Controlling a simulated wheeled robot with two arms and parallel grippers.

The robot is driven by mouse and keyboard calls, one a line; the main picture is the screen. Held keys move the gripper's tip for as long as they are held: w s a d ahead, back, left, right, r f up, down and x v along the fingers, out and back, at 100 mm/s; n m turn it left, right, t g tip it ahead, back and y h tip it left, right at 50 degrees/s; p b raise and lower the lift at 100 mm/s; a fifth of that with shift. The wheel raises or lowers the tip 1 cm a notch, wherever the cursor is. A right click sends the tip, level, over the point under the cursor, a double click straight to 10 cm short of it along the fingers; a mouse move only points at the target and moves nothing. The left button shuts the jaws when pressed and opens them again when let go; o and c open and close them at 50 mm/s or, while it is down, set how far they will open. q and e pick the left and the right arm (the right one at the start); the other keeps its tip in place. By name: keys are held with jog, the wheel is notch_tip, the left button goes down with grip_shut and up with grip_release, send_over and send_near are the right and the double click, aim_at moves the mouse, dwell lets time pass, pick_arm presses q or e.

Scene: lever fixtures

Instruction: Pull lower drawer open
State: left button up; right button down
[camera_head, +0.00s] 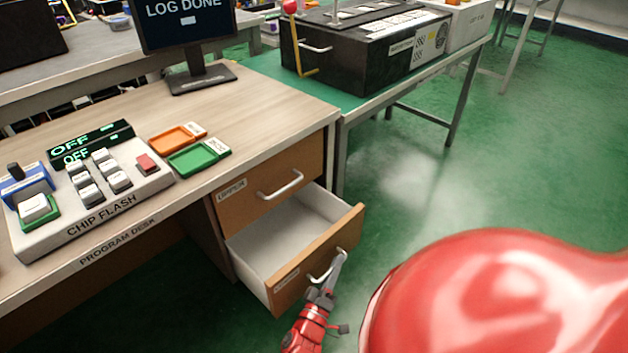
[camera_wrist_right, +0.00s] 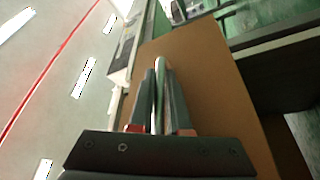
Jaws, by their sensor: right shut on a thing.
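The lower drawer (camera_head: 318,258) of the wooden desk stands pulled out, and its white empty inside (camera_head: 285,232) shows in the head view. My right gripper (camera_head: 335,265) is shut on the drawer's metal handle (camera_head: 317,276). In the right wrist view, the two fingers of the gripper (camera_wrist_right: 160,95) close around the handle bar (camera_wrist_right: 159,80), in front of the brown drawer face (camera_wrist_right: 205,75). The upper drawer (camera_head: 270,172) above it is shut, with its own handle (camera_head: 281,187). My left gripper is not in view.
The desk top (camera_head: 250,105) carries a chip flash panel (camera_head: 95,190), an orange tray (camera_head: 175,139), a green tray (camera_head: 195,158) and a monitor (camera_head: 186,25). A green-topped table (camera_head: 330,105) with a black box (camera_head: 360,50) adjoins the desk. Green floor is clear to the right.

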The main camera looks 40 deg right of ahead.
jog(key=s, duration=0.7)
jog(key=shift+s+d+p, duration=0.15)
jog(key=shift+d+p, duration=0.15)
jog(key=shift+p, duration=0.05)
jog(key=c, duration=0.9)
grip_release()
notch_tip(320, 180, up, 4)
jog(key=shift+r+p, duration=0.15)
jog(key=shift+p, duration=1)
jog(key=shift+o, duration=1)
jog(key=s+a+p, duration=0.2)
jog(key=s+a, duration=0.5)
jog(key=shift+s+a, duration=0.15)
jog(key=shift+a, duration=0.1)
jog(key=shift+t, duration=0.3)
jog(key=s+a, duration=0.1)
jog(key=a, duration=0.1)
jog(key=s+a+r+p, duration=0.1)
jog(key=s+a, duration=0.1)
jog(key=shift+s+a+r, duration=0.1)
jog(key=shift+a+r, duration=0.05)
jog(key=shift+r, duration=0.05)
jog(key=shift+c, duration=0.9)
jog(key=shift+s+a+f, duration=0.1)
jog(key=shift+s+f, duration=0.1)
jog(key=shift+f, duration=0.1)
